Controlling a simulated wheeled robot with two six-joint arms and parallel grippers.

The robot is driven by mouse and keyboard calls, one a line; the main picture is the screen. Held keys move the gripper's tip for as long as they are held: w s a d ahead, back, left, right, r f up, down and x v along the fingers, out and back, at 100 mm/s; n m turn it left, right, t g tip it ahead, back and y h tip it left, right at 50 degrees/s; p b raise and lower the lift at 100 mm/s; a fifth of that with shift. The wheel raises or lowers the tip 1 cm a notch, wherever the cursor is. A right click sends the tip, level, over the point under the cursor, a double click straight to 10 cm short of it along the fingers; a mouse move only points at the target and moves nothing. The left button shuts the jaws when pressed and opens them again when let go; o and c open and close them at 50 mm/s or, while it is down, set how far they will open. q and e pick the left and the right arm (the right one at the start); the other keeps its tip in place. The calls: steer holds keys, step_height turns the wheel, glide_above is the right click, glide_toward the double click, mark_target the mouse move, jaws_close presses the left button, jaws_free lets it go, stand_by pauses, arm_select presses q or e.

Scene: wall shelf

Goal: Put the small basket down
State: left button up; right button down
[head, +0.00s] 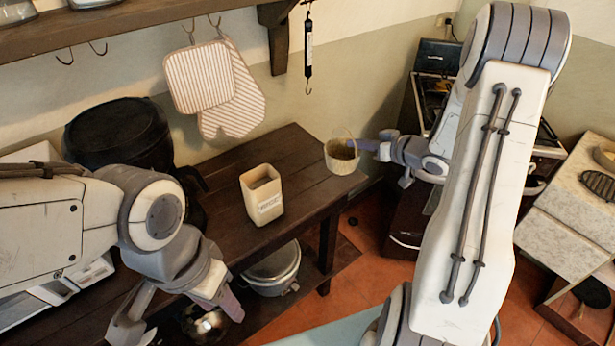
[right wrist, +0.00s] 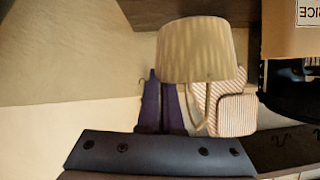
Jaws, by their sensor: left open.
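The small basket (head: 340,160), pale and woven with a raised loop handle, is at the right end of the dark wooden table (head: 215,178). It also shows upside down in the right wrist view (right wrist: 195,50). My right gripper (head: 360,145) reaches it from the right, with its purple fingers (right wrist: 162,105) close together at the handle side; it looks shut on the basket. Whether the basket's bottom touches the tabletop cannot be told. My left gripper (head: 185,318) is open and empty, low at the front left, away from the basket.
A beige lettered canister (head: 262,194) stands left of the basket on the table. A black pot (head: 118,135) is at the back left. Oven mitts (head: 213,82) hang on the wall. A metal pot (head: 273,268) sits below the tabletop. Bare tabletop lies between canister and basket.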

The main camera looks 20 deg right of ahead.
steer(key=w+a+f, duration=0.1)
steer(key=a+f, duration=0.2)
steer(key=w+a+f+p, duration=0.1)
steer(key=a+f, duration=0.2)
steer(key=w+a+f, duration=0.2)
steer(key=a+f, duration=0.1)
steer(key=f, duration=0.1)
steer(key=shift+a+f, duration=0.1)
steer(key=shift+f, duration=0.15)
steer(key=shift+f, duration=0.2)
steer(key=c, duration=1.1)
jaws_free()
steer(key=shift+r, duration=0.15)
